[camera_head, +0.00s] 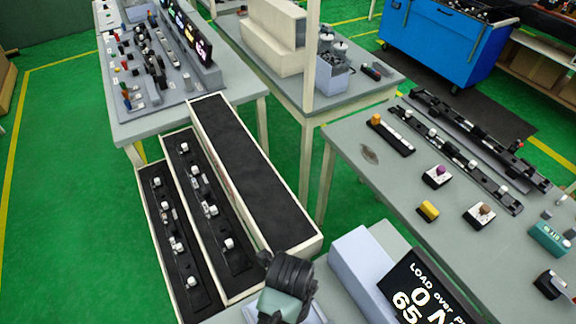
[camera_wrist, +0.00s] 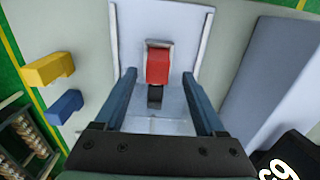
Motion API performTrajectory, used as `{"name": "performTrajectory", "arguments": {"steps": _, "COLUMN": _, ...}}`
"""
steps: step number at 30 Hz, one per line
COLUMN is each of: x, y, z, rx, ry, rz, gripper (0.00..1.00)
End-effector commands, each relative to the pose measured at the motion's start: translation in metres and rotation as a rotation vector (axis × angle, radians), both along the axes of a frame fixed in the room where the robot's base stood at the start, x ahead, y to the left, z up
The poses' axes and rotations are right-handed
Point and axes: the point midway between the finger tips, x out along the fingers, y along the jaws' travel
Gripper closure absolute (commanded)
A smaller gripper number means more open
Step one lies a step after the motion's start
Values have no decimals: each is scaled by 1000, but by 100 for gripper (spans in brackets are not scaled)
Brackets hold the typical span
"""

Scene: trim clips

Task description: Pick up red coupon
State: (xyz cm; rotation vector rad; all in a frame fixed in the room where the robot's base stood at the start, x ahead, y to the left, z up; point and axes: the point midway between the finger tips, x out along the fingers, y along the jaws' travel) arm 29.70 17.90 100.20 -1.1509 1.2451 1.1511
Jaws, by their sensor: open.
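The red coupon (camera_wrist: 158,65) shows in the wrist view as a small red block with a pale top end and a dark piece at its lower end. It sits on a light grey plate with raised white side rails (camera_wrist: 203,40). My gripper (camera_wrist: 159,76) is open, with one finger on each side of the red coupon in the picture and a gap on both sides. I cannot tell the height of the fingertips above it. In the head view the red coupon is hidden behind my arm, whose dark wrist shows at the bottom centre.
A yellow block (camera_wrist: 48,69) and a blue block (camera_wrist: 64,106) lie left of the plate. A grey-blue box (camera_head: 362,262) and a black display (camera_head: 425,292) stand on the right. Long black-lined trays (camera_head: 240,170) lie beyond my arm. A bench with clips (camera_head: 375,175) is at right.

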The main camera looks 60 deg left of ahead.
Motion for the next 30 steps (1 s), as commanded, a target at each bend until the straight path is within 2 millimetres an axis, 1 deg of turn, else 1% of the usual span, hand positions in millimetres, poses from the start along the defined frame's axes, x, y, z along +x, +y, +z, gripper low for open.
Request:
{"name": "performTrajectory", "arguments": {"steps": 4, "x": -6, "y": 0, "z": -19, "rx": -4, "ry": 5, "rz": 1, "gripper": 28}}
{"name": "performTrajectory", "arguments": {"steps": 6, "x": -5, "y": 0, "z": -30, "rx": -3, "ry": 3, "rz": 1, "gripper": 28}}
{"name": "performTrajectory", "arguments": {"steps": 9, "x": -4, "y": 0, "z": -39, "rx": -1, "ry": 1, "rz": 1, "gripper": 28}}
{"name": "performTrajectory", "arguments": {"steps": 12, "x": -4, "y": 0, "z": -43, "rx": 0, "ry": 0, "rz": 0, "gripper": 28}}
{"name": "performTrajectory", "arguments": {"steps": 18, "x": -4, "y": 1, "z": -44, "rx": 0, "ry": -1, "rz": 0, "gripper": 28}}
{"name": "performTrajectory", "arguments": {"steps": 20, "x": -4, "y": 1, "z": -44, "rx": 0, "ry": 0, "rz": 0, "gripper": 39}}
{"name": "performTrajectory", "arguments": {"steps": 21, "x": -4, "y": 1, "z": -44, "rx": 0, "ry": 0, "rz": 0, "gripper": 46}}
{"name": "performTrajectory", "arguments": {"steps": 26, "x": -4, "y": 1, "z": -43, "rx": 0, "ry": 0, "rz": 0, "gripper": 75}}
{"name": "performTrajectory", "arguments": {"steps": 30, "x": -4, "y": 1, "z": -43, "rx": 0, "ry": 0, "rz": 0, "gripper": 100}}
